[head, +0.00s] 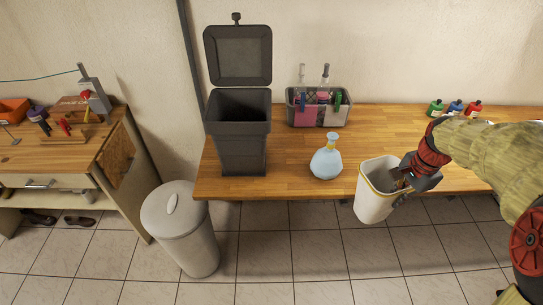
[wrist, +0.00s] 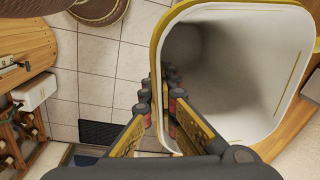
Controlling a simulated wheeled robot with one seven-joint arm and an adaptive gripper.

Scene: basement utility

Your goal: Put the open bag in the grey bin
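The open bag (head: 374,205) is white with a yellow rim and a wide open mouth. My gripper (head: 401,182) is shut on its rim at the right side in the head view, and the bag hangs upright at the table's front edge. In the wrist view the bag (wrist: 240,75) fills the upper right, its wall between my fingertips (wrist: 160,98); its inside looks empty. The dark grey bin (head: 241,148) stands on the left end of the table with its lid raised, well left of my gripper.
A light blue bag with a yellow neck (head: 326,163) stands on the wooden table (head: 295,160) between bin and gripper. A grey caddy with bottles (head: 318,112) is behind it. A lidded pale can (head: 182,228) stands on the floor. A workbench (head: 60,150) is at far left.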

